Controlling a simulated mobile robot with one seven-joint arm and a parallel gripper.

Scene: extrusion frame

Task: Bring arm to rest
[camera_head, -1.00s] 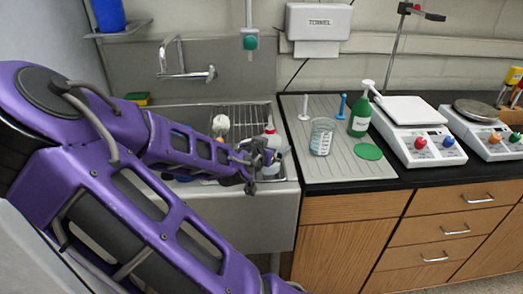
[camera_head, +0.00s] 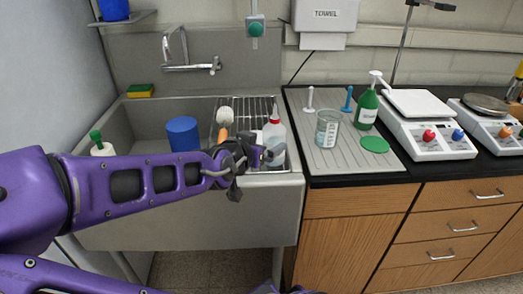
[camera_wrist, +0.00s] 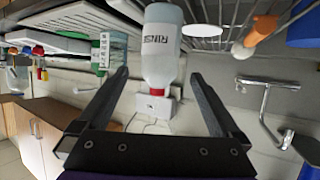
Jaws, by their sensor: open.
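My gripper (camera_head: 262,157) is open at the sink's front right, just in front of the white rinse bottle with a red cap (camera_head: 274,138). In the wrist view, my gripper's two dark fingers (camera_wrist: 160,76) stand wide apart. The rinse bottle (camera_wrist: 163,50) shows between and beyond the fingertips, and I see no finger pressed on it. My purple arm reaches in from the left across the sink's front edge and hides part of the basin.
The sink (camera_head: 200,215) holds a blue cylinder (camera_head: 183,134), a wire rack (camera_head: 250,108) and a white-headed brush (camera_head: 225,117). A green-topped bottle (camera_head: 101,147) stands at left. On the right counter are a beaker (camera_head: 327,129), a green pump bottle (camera_head: 367,108) and a balance (camera_head: 430,135).

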